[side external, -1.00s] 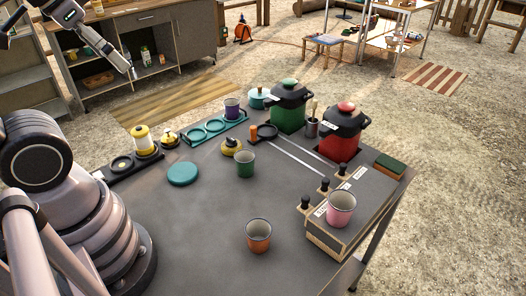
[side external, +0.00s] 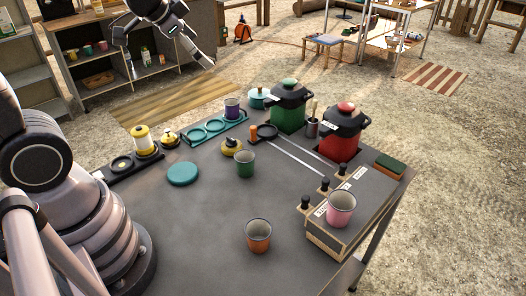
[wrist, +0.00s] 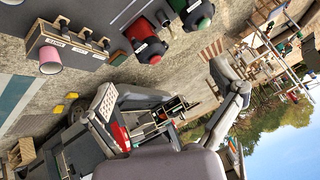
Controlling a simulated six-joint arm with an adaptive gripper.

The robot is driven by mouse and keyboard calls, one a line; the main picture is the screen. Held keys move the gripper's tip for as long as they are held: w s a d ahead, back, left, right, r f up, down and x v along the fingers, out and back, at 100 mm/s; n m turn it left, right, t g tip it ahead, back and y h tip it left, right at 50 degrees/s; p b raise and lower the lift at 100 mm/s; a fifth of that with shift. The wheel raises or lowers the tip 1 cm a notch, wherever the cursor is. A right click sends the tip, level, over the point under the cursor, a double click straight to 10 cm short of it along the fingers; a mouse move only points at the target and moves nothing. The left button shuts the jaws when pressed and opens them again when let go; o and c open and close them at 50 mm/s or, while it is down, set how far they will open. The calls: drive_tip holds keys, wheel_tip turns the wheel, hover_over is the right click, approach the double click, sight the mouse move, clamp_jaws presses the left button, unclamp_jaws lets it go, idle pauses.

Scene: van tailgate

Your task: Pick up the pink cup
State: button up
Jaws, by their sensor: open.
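The pink cup (side external: 341,208) stands upright on the front end of a raised box with knobs, at the right side of the table. It also shows at the upper left of the wrist view (wrist: 50,60). My gripper (side external: 164,54) is open and empty, high at the top left of the side external view, far from the cup. In the wrist view its two fingers are spread wide apart (wrist: 163,82), with the cup off to the left of them.
An orange cup (side external: 258,236) and a green cup (side external: 245,163) stand on the table, left of the box (side external: 350,232). A red pot (side external: 341,140) and a green pot (side external: 288,112) stand behind. A teal disc (side external: 183,174) lies at left.

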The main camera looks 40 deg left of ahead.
drive_tip(key=w+d+f+m+t+h, duration=0.1)
drive_tip(key=w+d+f+m+h, duration=0.15)
drive_tip(key=w+f, duration=0.4)
drive_tip(key=m+h, duration=0.6)
drive_tip(key=h, duration=0.7)
approach(339, 202)
drive_tip(key=s+a+r, duration=0.2)
drive_tip(key=s+r, duration=0.1)
drive_tip(key=s, duration=0.1)
drive_tip(key=shift+n+t, duration=0.25)
drive_tip(key=shift+t, duration=0.15)
drive_tip(key=x, duration=0.8)
drive_tip(key=shift+f+x, duration=0.2)
drive_tip(key=shift+x, duration=1.2)
drive_tip(key=shift+f+x, duration=0.15)
drive_tip(key=shift+x, duration=1.2)
drive_tip(key=shift+s+d, duration=0.1)
drive_tip(key=shift+s, duration=0.1)
drive_tip(key=shift+c, duration=0.4)
drive_tip(key=c, duration=1.2)
